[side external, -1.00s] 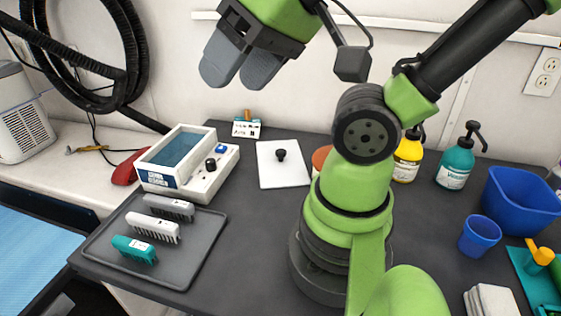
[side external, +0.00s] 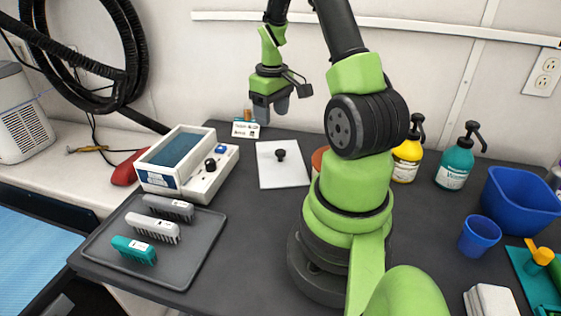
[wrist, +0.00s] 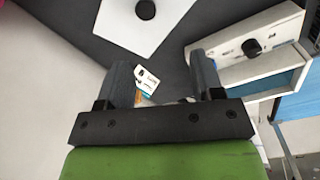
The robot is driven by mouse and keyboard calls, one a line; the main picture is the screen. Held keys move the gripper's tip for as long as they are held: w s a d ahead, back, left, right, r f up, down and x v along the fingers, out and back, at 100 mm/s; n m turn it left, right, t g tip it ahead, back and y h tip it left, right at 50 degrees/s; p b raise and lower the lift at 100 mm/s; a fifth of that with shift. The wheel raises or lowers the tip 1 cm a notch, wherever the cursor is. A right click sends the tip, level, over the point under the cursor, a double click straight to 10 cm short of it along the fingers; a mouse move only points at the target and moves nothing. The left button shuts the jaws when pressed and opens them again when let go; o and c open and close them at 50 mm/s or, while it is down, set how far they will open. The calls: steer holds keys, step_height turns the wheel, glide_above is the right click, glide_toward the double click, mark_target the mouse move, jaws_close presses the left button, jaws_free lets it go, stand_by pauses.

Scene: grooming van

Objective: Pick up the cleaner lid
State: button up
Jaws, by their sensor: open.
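The cleaner lid (side external: 285,170) is a flat white plate with a black knob, lying on the dark table right of the cleaner. In the wrist view the lid (wrist: 165,30) is at the top, beyond my fingertips, its upper edge cut off. The white cleaner (side external: 170,175) has an uncovered blue basin and a control panel; part of the cleaner (wrist: 245,70) also shows in the wrist view at right. My gripper (side external: 271,112) is open and empty, above the table's back edge, behind the lid and apart from it. In the wrist view its two fingers (wrist: 162,68) are spread.
A small white labelled holder (side external: 246,130) stands at the back edge under my gripper. A grey tray (side external: 185,262) with several combs is at front left. Yellow (side external: 407,160) and teal (side external: 455,165) pump bottles and a blue bin (side external: 520,205) stand at right.

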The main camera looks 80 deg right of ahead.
glide_above(281, 151)
step_height(281, 151, down, 6)
steer(key=shift+w+f, duration=0.1)
steer(key=shift+w, duration=0.05)
step_height(281, 151, down, 6)
steer(key=c, duration=1)
steer(key=shift+c, duration=0.2)
